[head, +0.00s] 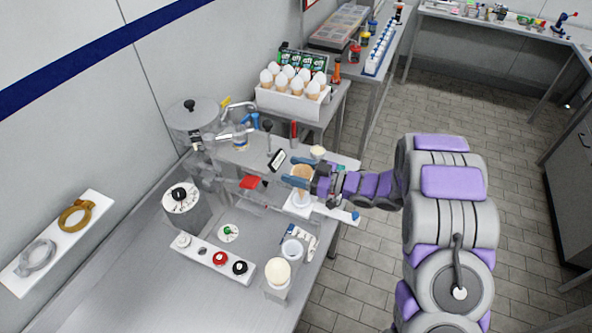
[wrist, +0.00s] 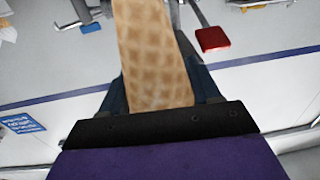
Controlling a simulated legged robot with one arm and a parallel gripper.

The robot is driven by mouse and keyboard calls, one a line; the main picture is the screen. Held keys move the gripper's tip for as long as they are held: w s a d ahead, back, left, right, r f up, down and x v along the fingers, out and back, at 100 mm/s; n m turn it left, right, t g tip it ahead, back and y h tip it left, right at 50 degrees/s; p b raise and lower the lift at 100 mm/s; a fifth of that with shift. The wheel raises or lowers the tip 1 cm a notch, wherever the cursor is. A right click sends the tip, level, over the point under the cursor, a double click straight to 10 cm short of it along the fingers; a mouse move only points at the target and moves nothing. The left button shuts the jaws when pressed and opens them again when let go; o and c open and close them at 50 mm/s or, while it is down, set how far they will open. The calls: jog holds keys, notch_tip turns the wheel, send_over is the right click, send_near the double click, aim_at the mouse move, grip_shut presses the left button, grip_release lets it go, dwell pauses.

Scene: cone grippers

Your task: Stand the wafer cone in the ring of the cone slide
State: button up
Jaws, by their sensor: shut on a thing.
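The wafer cone (head: 302,172) is upright between the blue fingers of my gripper (head: 297,177), which is shut on it. In the wrist view the cone (wrist: 152,55) fills the middle, its waffle pattern clear, between the fingers. In the head view the cone is just above a white ring-like holder (head: 299,201) on a white slide plate (head: 322,210). The cone's lower tip is hidden, so I cannot tell whether it is inside the ring or above it.
A steel machine with a red paddle (head: 250,182) stands left of my gripper. A white box of several filled cones (head: 292,100) is behind. A button strip (head: 212,258) lies at front left.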

jog(key=shift+f, duration=1.4)
dwell(0.4)
jog(key=shift+r, duration=0.1)
jog(key=shift+r+p, duration=0.65)
jog(key=shift+r, duration=0.65)
jog(key=shift+p, duration=0.35)
dwell(0.5)
jog(key=shift+f+b, duration=0.45)
jog(key=shift+f, duration=0.95)
jog(key=shift+r, duration=0.1)
jog(key=shift+r+p, duration=0.8)
jog(key=shift+r, duration=0.5)
